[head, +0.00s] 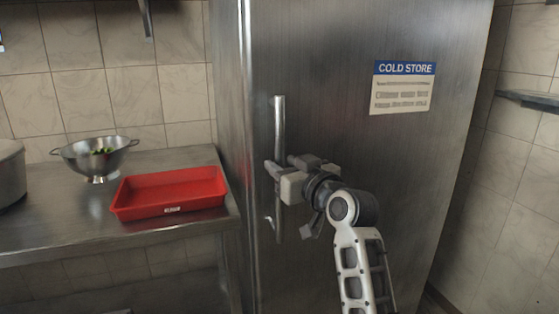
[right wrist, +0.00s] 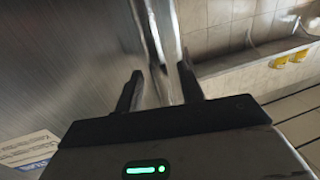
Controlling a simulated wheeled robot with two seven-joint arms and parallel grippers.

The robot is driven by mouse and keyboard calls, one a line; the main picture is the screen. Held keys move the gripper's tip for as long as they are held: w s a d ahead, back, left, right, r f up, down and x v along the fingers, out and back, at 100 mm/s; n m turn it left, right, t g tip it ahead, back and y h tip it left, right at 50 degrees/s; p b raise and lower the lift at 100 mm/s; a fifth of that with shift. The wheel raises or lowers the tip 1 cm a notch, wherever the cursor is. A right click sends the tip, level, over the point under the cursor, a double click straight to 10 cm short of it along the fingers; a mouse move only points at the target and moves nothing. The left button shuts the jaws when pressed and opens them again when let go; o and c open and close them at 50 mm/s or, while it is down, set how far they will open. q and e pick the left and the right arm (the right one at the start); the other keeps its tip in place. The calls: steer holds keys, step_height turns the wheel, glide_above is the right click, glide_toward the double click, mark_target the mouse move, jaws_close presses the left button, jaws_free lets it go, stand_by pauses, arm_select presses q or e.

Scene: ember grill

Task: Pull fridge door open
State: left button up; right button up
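The tall steel fridge door (head: 340,60) fills the middle of the head view and looks closed against its frame. Its vertical bar handle (head: 279,120) is near the door's left edge. My right gripper (head: 282,165) is at the middle of the handle and hides part of it. In the right wrist view, the two dark fingers (right wrist: 160,88) stand apart, with the handle (right wrist: 166,35) running between or just beyond them. A gap shows beside the left finger, so the gripper does not look clamped. My left gripper is not in view.
A steel counter (head: 60,235) left of the fridge holds a red tray (head: 170,192), a colander (head: 97,158) and part of a pot (head: 10,175). A blue-topped COLD STORE sign (head: 403,87) is on the door. A tiled wall and shelf (head: 530,100) are at right.

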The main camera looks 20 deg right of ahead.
steer(key=shift+x, duration=1.15)
jaws_close()
steer(key=shift+s, duration=0.1)
